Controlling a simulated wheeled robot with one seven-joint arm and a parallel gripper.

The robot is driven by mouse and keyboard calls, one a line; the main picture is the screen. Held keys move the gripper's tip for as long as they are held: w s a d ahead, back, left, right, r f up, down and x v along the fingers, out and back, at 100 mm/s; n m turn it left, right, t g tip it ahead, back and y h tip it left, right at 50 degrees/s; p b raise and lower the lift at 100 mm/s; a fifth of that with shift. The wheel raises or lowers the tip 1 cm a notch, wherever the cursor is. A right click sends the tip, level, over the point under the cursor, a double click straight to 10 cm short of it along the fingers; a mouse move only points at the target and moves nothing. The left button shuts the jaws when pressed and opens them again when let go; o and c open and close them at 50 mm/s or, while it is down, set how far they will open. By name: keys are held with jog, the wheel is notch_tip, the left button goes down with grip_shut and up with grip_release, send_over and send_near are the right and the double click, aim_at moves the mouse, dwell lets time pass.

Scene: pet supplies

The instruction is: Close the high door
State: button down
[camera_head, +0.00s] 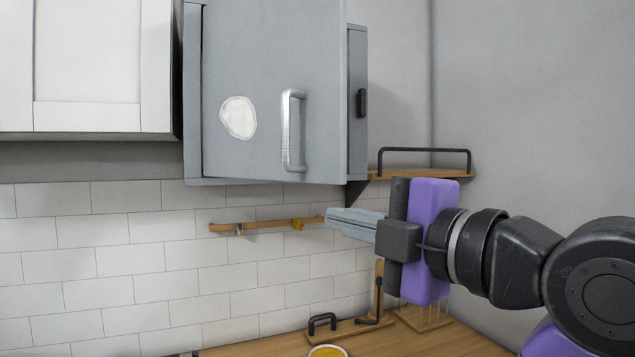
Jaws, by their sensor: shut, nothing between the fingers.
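The high door (260,60) is a grey panel on a wall cabinet (356,60), with a pale irregular patch on it. It appears ajar, its right edge standing out from the cabinet body; how wide the gap is I cannot tell. A vertical silver handle (291,130) is near its lower right. My gripper (330,221) is shut and empty, below and right of the handle and apart from the door in the picture. Its fingers point left. The hinge is not clearly visible.
A white cabinet (88,60) hangs at the left. A wooden shelf (420,174) with a black rail is right of the door. A wooden wall rail (262,226) is behind the fingertips. A wooden counter (440,343) below holds a yellow-filled bowl (328,351).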

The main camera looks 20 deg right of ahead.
jog(key=w+r+n+p, duration=0.1)
jog(key=w+r+p, duration=0.2)
jog(key=w, duration=0.7)
jog(key=shift+w+d+r+p, duration=0.15)
jog(key=shift+d+r+p, duration=0.1)
jog(key=shift+p, duration=0.7)
